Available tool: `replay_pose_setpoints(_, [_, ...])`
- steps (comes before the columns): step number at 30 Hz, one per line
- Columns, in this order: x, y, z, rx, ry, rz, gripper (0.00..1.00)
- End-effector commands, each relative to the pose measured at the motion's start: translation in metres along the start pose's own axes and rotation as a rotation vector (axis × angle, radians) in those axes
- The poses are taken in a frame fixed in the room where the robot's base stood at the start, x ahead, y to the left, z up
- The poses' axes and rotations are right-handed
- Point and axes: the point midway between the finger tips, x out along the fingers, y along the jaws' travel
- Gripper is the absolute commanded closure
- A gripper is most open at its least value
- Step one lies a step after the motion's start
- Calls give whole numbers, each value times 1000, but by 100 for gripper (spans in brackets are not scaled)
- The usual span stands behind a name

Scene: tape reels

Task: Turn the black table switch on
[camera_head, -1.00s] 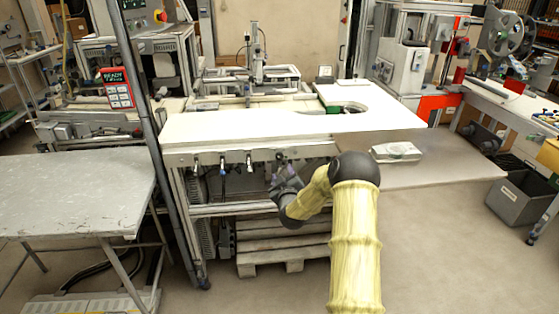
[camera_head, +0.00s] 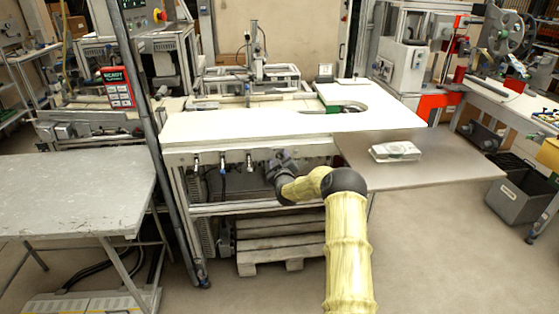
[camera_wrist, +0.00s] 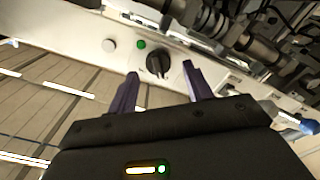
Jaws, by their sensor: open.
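The black table switch (camera_wrist: 158,66) is a round rotary knob on a pale panel in the wrist view. A green button or lamp (camera_wrist: 141,44) and a pale round button (camera_wrist: 109,45) sit to its left on the panel. My gripper (camera_wrist: 162,80) is open, with its two dark fingers on either side of the knob in the picture. I cannot tell whether they touch it. In the head view my gripper (camera_head: 280,160) is at the table's front rail, and it hides the knob there.
The white tabletop (camera_head: 250,125) lies just above my gripper. Small valve-like fittings (camera_head: 222,160) hang along the rail to the left. A grey side plate (camera_head: 440,165) carries a white box (camera_head: 395,151) at right. A wooden pallet (camera_head: 270,245) lies below.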

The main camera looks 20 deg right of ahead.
Motion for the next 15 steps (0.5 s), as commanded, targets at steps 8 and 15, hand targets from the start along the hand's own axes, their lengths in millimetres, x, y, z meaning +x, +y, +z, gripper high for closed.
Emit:
replay_pose_setpoints(8, [0,0,0,0,0,0,67])
replay_pose_setpoints(15, [0,0,0,0,0,0,94])
